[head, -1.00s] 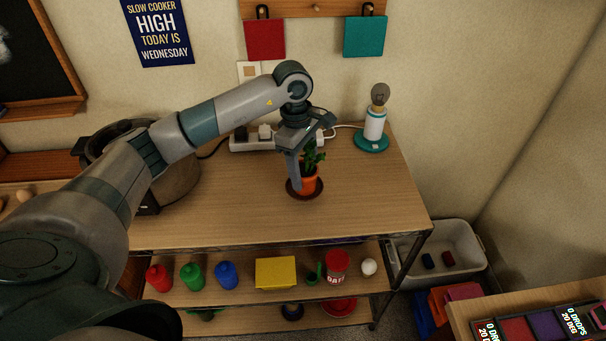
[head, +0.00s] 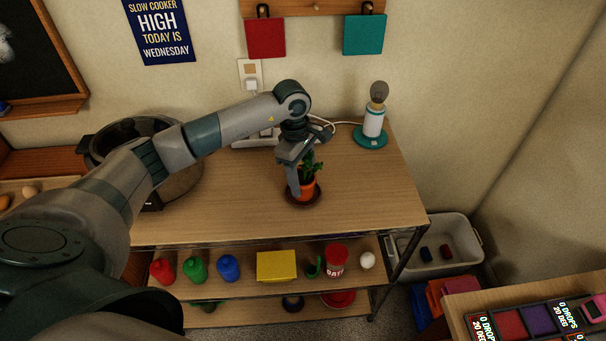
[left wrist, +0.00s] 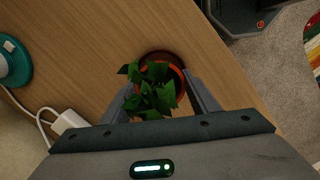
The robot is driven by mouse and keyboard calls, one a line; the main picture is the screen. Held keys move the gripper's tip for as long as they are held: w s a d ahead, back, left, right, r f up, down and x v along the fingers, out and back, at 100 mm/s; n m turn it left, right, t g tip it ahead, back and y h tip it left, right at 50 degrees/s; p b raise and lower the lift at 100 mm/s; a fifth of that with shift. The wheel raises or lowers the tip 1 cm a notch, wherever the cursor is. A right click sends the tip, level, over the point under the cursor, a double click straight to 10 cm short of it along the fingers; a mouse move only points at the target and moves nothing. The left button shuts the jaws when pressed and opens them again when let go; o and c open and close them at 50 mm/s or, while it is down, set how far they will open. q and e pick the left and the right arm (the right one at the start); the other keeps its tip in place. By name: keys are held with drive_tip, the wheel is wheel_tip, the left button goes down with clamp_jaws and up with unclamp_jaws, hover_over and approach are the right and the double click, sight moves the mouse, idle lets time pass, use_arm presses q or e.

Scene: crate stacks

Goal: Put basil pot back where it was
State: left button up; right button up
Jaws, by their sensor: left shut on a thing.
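The basil pot (head: 307,188) is a small orange pot with green leaves. It is at a dark brown saucer (head: 304,202) on the wooden shelf top; I cannot tell whether it rests on the saucer or is just above it. My left gripper (head: 299,186) comes down from above and is shut on the pot. In the left wrist view the pot (left wrist: 176,72) is between the two fingers, its leaves (left wrist: 150,88) hiding part of the rim, with the saucer (left wrist: 158,58) showing beyond it. My right gripper is in neither view.
A lamp with a teal base (head: 370,136) stands at the back right of the shelf top (head: 235,205). A slow cooker (head: 150,150) stands at the left. A white power strip (head: 255,140) lies behind the arm. The wood around the saucer is clear.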

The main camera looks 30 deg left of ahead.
use_arm(q)
drive_tip(key=shift+f, duration=0.15)
drive_tip(key=o, duration=1.3)
drive_tip(key=shift+r, duration=0.25)
drive_tip(key=shift+a+r+b, duration=0.25)
drive_tip(key=shift+r+b, duration=0.7)
drive_tip(key=shift+r, duration=1)
drive_tip(key=shift+a+r+b, duration=0.2)
drive_tip(key=shift+r+b, duration=0.75)
drive_tip(key=shift+r, duration=1.05)
drive_tip(key=shift+a+r+b, duration=0.25)
drive_tip(key=shift+r+b, duration=0.7)
drive_tip(key=shift+r, duration=1)
